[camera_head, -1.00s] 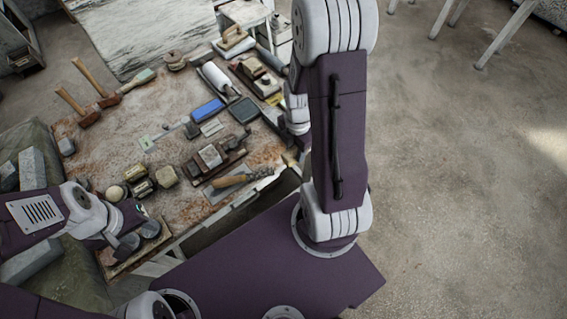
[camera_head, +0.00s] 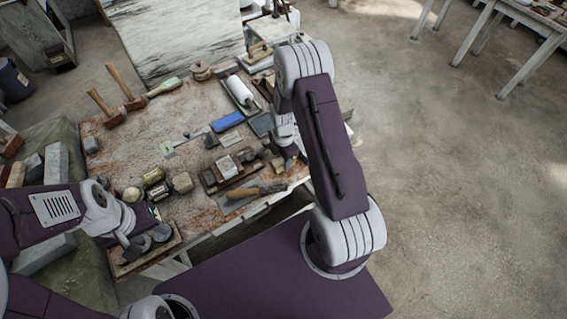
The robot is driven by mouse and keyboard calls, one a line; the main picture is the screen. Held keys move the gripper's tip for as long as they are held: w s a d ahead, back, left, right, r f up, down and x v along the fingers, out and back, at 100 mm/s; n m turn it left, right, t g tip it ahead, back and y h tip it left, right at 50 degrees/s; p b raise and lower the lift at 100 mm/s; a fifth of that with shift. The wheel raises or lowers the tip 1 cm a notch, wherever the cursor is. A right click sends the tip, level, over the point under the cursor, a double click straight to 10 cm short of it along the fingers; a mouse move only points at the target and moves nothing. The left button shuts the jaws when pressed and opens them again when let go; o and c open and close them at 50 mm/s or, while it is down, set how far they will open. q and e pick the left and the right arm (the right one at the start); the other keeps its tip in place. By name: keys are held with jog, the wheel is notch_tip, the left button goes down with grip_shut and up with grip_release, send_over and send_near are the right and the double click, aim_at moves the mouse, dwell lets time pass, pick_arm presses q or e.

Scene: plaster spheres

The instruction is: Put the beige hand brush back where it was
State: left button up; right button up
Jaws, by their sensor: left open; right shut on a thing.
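My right gripper (camera_head: 290,158) is low over the right front part of the worktable (camera_head: 130,150), beyond the trowel. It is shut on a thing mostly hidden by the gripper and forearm. A small tan patch (camera_head: 277,164) shows beside its tips; I cannot tell whether this is the beige hand brush, and I see no other clear view of that brush. My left gripper (camera_head: 128,242) is open and empty at the table's front left, close to dark round pots (camera_head: 160,233).
A wooden-handled trowel (camera_head: 262,189), dark wooden blocks (camera_head: 228,168), a blue block (camera_head: 228,121) and a white roller (camera_head: 240,90) crowd the right half. The table's middle left is mostly bare.

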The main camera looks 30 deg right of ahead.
notch_tip(320, 180, down, 3)
jog(key=shift+s+r+p, duration=0.1)
jog(key=shift+p, duration=0.2)
jog(key=shift+w+f, duration=0.25)
jog(key=shift+s+f, duration=0.1)
jog(key=o, duration=1.2)
